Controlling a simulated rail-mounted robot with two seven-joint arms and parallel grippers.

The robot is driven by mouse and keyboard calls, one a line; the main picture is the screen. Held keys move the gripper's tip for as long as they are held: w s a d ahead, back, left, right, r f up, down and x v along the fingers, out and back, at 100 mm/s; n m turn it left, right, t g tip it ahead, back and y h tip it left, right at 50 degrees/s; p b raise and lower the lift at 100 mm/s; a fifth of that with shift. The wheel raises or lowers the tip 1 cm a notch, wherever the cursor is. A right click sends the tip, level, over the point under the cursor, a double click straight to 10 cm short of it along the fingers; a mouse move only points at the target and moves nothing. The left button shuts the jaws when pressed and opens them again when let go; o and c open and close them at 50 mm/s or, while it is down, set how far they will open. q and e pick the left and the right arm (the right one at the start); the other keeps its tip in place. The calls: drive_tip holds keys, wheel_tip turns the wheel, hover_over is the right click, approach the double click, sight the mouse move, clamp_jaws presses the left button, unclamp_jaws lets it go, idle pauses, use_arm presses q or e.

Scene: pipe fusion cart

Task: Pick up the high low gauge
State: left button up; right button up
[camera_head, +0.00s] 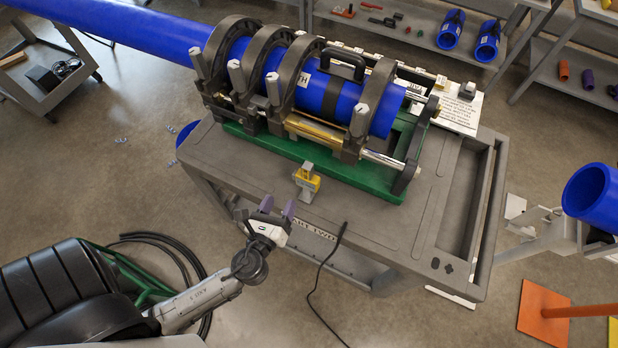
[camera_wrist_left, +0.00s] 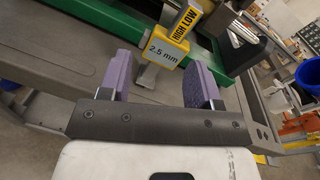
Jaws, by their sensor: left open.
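The high low gauge (camera_head: 307,183) is a small yellow and grey tool standing on the grey cart top, in front of the green base of the fusion machine. In the left wrist view the gauge (camera_wrist_left: 170,45) shows its yellow labels "HIGH LOW" and "2.5 mm". My left gripper (camera_head: 278,207) is at the cart's front edge, just short of the gauge and to its lower left in the head view. Its purple fingers (camera_wrist_left: 158,80) are open and empty, with the gauge beyond and between them. My right gripper is not in view.
The fusion machine's green base (camera_head: 375,180) and dark clamps holding a blue pipe (camera_head: 330,95) stand right behind the gauge. A black cable (camera_head: 326,265) hangs over the cart's front edge. The cart top (camera_head: 385,225) to the right of the gauge is bare.

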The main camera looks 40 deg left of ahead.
sight(311, 164)
use_arm(q)
drive_tip(key=w+m, duration=0.1)
drive_tip(key=w, duration=0.1)
drive_tip(key=w+r+m+h+p, duration=0.1)
drive_tip(key=w+m, duration=0.1)
drive_tip(key=w, duration=0.1)
drive_tip(key=w+m+t+p, duration=0.1)
drive_tip(key=w, duration=0.2)
drive_tip(key=shift+a+r+h, duration=0.2)
drive_tip(key=shift+h, duration=0.1)
drive_tip(key=shift+p+x, duration=0.35)
drive_tip(key=shift+x, duration=2.8)
drive_tip(key=shift+d+f, duration=0.15)
clamp_jaws()
